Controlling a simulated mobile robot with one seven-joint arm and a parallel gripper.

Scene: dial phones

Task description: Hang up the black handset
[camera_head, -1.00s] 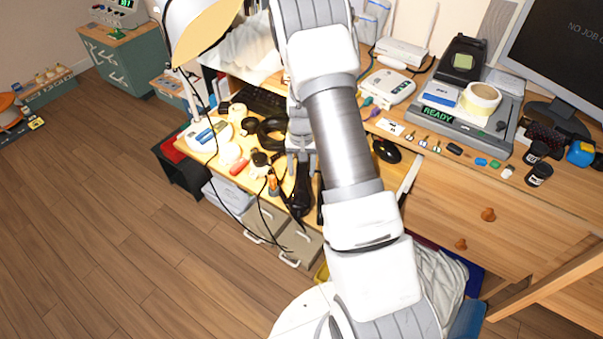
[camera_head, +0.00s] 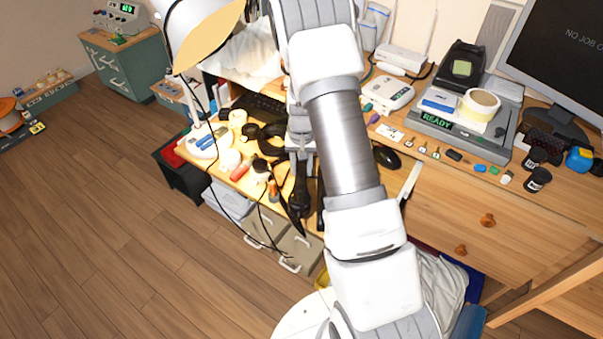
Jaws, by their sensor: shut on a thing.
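My gripper (camera_head: 301,160) points down over the front of the wooden desk, partly hidden by my own arm. It is shut on a black handset (camera_head: 300,198), which hangs below the fingers near the desk's front edge. The handset is small in view and its exact tilt is hard to tell. A dark cord or strap curves beside it on the left.
A black mouse (camera_head: 386,157) lies to the right. Farther right are a grey device reading READY (camera_head: 460,128), jars and a monitor (camera_head: 560,50). Drawers stand below.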

